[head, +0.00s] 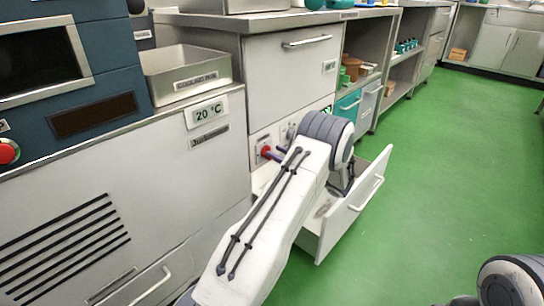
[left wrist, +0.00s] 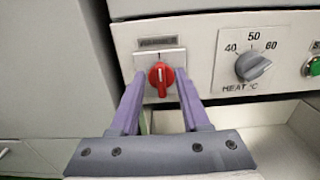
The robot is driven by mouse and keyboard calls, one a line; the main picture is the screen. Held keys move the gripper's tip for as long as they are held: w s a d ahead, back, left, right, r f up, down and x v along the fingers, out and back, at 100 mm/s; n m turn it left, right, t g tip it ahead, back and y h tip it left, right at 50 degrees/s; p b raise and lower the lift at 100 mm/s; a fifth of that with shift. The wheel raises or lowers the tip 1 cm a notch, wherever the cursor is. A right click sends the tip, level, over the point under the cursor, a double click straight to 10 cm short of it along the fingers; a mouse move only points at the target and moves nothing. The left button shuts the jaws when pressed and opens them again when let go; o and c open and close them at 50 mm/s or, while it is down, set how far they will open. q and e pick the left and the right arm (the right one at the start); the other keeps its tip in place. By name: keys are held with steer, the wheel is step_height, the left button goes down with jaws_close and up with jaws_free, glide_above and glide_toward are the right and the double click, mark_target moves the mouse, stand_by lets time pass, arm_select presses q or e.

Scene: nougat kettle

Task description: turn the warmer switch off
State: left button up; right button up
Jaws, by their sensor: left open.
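The warmer switch is a red rotary knob (left wrist: 160,78) on a pale square plate under a small label, on the front panel of a grey cabinet. Its grip looks about upright. In the left wrist view the purple fingers of my left gripper (left wrist: 160,92) are open, one on each side of the knob. I cannot tell whether they touch it. My right gripper is out of view.
A grey heat dial (left wrist: 253,66) and a green button (left wrist: 314,66) sit right of the switch. An open drawer (head: 350,212) juts out below the panel. A metal tray (head: 188,74) stands on the left counter. The green floor is clear at right.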

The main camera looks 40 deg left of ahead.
arm_select(q)
steer(key=shift+w+a+b, duration=0.1)
steer(key=shift+a+b, duration=0.3)
steer(key=shift+a, duration=1)
jaws_close()
